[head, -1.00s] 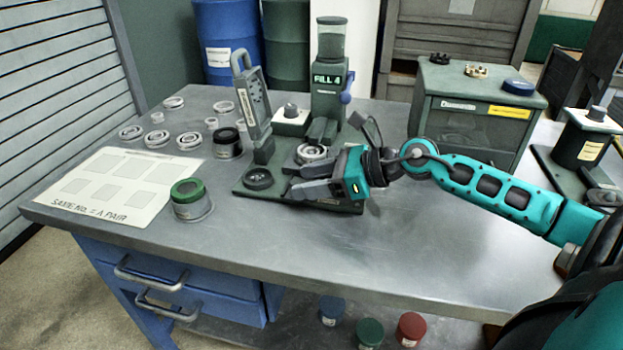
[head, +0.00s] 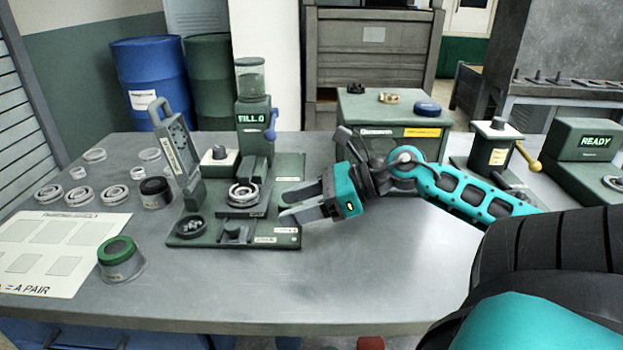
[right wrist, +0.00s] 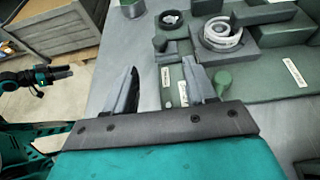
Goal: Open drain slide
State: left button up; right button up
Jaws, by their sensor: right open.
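The filling stand (head: 252,120) reads "FILL 0" and rises from a dark green base plate (head: 270,241) on the bench. A bearing ring (head: 243,193) sits in a holder on that plate. A small grey-green block (head: 235,235) at the plate's front may be the drain slide; I cannot tell for sure. My right gripper (head: 284,205) is open and empty beside the plate's right edge. In the right wrist view, a green knob (right wrist: 223,80) shows close to its right finger. My left gripper (right wrist: 62,72) shows small at the left there, its jaws unclear.
Several loose rings and a paper sheet (head: 50,250) lie farther left. The bench front right is clear.

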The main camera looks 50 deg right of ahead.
jog(key=shift+v, duration=1.35)
jog(key=shift+f, duration=0.1)
